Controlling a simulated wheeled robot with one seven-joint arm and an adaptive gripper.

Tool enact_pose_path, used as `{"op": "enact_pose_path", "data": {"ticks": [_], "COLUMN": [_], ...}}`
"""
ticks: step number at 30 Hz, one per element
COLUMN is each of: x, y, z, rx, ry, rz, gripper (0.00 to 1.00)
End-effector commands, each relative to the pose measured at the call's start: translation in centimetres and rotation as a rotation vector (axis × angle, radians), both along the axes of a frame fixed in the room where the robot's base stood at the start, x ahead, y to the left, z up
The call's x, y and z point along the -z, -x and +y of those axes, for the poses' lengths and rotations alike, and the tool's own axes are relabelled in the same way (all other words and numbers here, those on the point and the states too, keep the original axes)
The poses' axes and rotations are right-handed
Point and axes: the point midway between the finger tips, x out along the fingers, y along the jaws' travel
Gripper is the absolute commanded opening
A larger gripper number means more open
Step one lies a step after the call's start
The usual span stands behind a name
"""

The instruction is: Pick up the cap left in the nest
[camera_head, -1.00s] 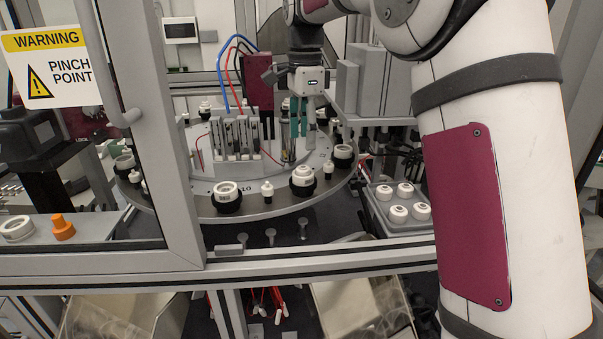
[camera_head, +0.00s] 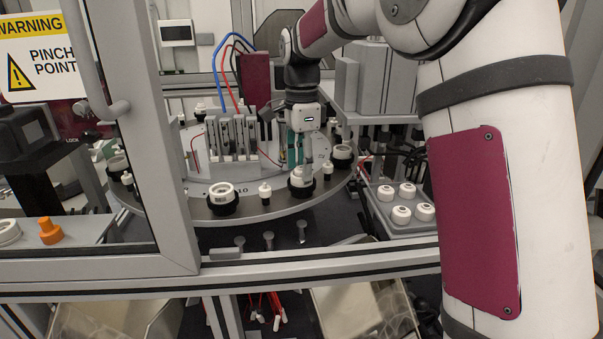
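A white cap (camera_head: 297,181) sits in a black nest (camera_head: 302,192) on the front right part of the round turntable (camera_head: 250,208). My gripper (camera_head: 299,163) points down right above or behind this nest. Its green fingers reach down close to the cap's top. I cannot tell whether they touch the cap, nor how wide the fingers are apart. Another black nest (camera_head: 223,206) to the left holds a white ring-shaped part (camera_head: 221,192).
A grey tray (camera_head: 395,225) with several white caps is at the right. A clamp block (camera_head: 233,138) with red and blue hoses stands on the turntable. A framed door (camera_head: 165,130) with a warning sign is at the left.

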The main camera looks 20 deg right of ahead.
Motion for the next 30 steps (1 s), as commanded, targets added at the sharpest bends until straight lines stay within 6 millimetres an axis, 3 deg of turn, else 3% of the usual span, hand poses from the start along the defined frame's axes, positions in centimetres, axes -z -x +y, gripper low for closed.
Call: {"op": "enact_pose_path", "data": {"ticks": [7,20,30], "x": [0.1,0.0,-3.3], "y": [0.0,0.0,0.0], "z": [0.0,0.0,0.0], "rx": [0.0,0.0,0.0], "ry": [0.0,0.0,-0.001], "rz": [0.001,0.005,0.0], "gripper": [0.19,0.19,0.18]}}
